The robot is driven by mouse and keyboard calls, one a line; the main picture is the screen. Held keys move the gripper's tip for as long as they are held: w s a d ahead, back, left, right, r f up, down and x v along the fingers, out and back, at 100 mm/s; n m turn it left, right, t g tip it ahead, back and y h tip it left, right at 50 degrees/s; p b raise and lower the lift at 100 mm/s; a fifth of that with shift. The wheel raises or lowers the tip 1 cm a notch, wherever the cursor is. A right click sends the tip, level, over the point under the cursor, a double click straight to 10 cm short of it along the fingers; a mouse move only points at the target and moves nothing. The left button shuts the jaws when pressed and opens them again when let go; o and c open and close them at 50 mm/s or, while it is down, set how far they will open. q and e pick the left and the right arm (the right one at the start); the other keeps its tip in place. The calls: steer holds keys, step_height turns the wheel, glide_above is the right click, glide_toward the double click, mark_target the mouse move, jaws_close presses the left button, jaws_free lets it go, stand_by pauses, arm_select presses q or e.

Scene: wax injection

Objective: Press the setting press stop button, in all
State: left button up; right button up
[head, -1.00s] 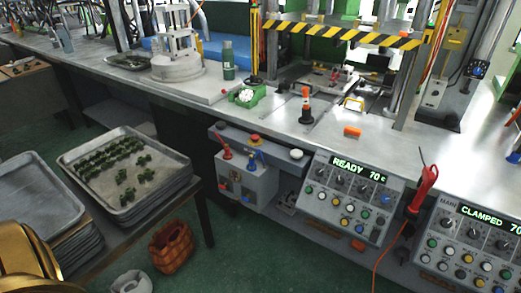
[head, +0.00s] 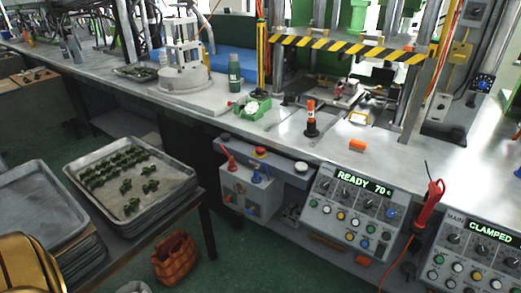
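A control panel (head: 349,212) with a green display (head: 364,181) reading "READY 70 c" hangs at the bench front, with several round coloured buttons and dials. Left of it, a red mushroom button on a yellow base (head: 260,152) sits on a dark grey bar, with a white round button (head: 301,167) at the bar's right end. No label shows which one is the setting press stop button. A second panel (head: 474,255) at the lower right, marked "MAIN", shows "CLAMPED" and is cut off by the picture edge. Neither of my grippers is in view.
A grey box (head: 246,193) with red and blue levers hangs below the bar. A red tool (head: 433,203) with a cord hangs between the panels. Trays (head: 133,178) on a low table stand at left, a woven basket (head: 173,258) on the floor. Green floor before the panels looks mostly clear.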

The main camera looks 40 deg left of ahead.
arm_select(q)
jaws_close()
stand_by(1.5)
